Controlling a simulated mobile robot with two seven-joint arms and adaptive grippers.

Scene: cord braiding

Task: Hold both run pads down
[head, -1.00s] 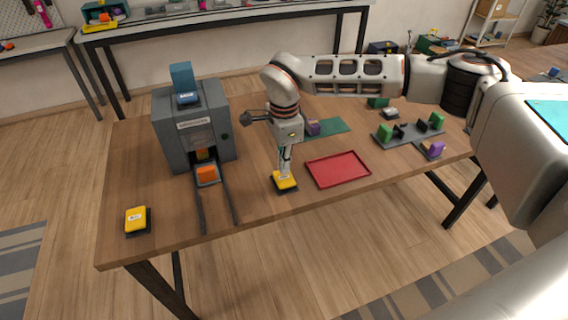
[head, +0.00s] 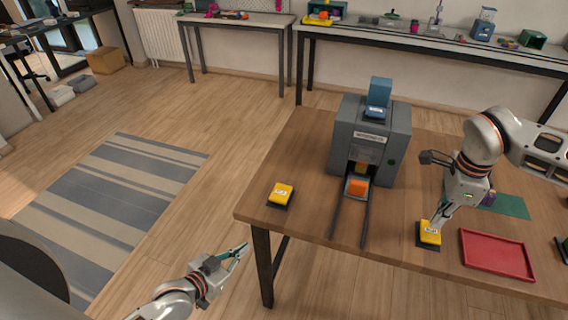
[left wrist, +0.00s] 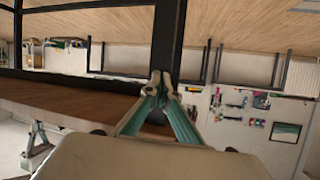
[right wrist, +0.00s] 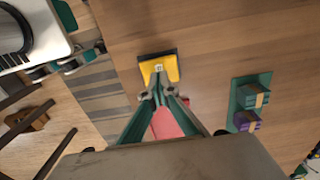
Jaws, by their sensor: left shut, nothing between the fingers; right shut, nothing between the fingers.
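The left run pad, a yellow block on a dark base (head: 281,193), sits near the table's left front corner. The right run pad, alike in yellow (head: 430,234), stands right of the machine and also shows in the right wrist view (right wrist: 158,68). My right gripper (head: 437,226) is shut and empty, pointing down with its tips at the right pad's top; I cannot tell whether the pad is pressed. My left gripper (head: 243,248) is shut and empty, off the table's left edge and below the left pad; it also shows in the left wrist view (left wrist: 158,80).
A red tray (head: 497,254) lies right of the right pad. The table's left edge is near my left gripper.

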